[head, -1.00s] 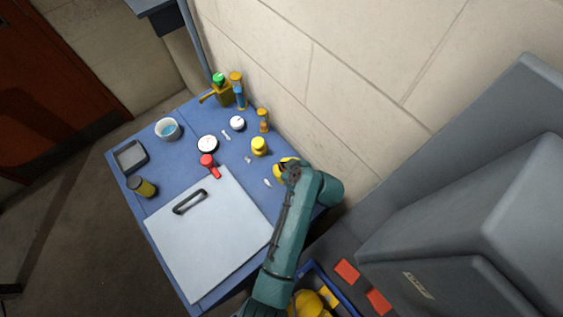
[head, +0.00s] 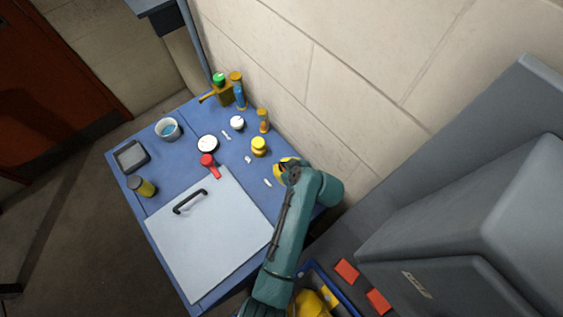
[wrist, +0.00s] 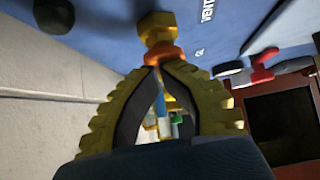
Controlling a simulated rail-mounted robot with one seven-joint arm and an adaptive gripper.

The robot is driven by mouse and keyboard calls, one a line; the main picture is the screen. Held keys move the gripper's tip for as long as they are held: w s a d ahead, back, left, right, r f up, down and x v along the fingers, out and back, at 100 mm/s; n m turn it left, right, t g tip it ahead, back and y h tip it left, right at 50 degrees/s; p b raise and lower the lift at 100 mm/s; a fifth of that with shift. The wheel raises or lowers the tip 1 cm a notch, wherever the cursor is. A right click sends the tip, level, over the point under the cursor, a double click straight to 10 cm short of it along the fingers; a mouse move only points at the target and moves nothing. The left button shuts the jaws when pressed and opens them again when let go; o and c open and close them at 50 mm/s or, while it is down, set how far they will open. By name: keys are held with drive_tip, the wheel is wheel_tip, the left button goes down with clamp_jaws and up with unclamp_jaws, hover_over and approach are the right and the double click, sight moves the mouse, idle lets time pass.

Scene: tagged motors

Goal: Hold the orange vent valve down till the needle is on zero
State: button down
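The orange vent valve (wrist: 163,54) shows in the wrist view as an orange cap on a yellow body, right at my fingertips. A "VENT" label (wrist: 207,10) is on the blue surface beside it. My gripper (wrist: 162,67) has its yellow fingers drawn together, tips meeting at the orange cap; whether they touch or press it I cannot tell. In the head view my gripper (head: 284,171) is low over the table's right part and hides the valve. The white round gauge (head: 207,144) is in view, but its needle is too small to read.
A red-handled valve (head: 208,161) is beside the gauge, and a yellow knob (head: 259,146) stands left of my gripper. A pale panel with a handle (head: 207,240) covers the table's front. A cup (head: 168,133) and a grey tray (head: 131,160) are at left. The wall is close behind.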

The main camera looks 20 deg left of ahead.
sight(283, 170)
drive_tip(key=r+p, duration=0.2)
drive_tip(key=r, duration=0.1)
drive_tip(key=r+p, duration=0.1)
drive_tip(key=shift+s+d+r, duration=0.15)
drive_tip(key=shift+s+d, duration=0.15)
drive_tip(key=v, duration=0.9)
drive_tip(key=shift+r, duration=0.2)
drive_tip(key=shift+w+a, duration=0.1)
drive_tip(key=shift+w, duration=0.1)
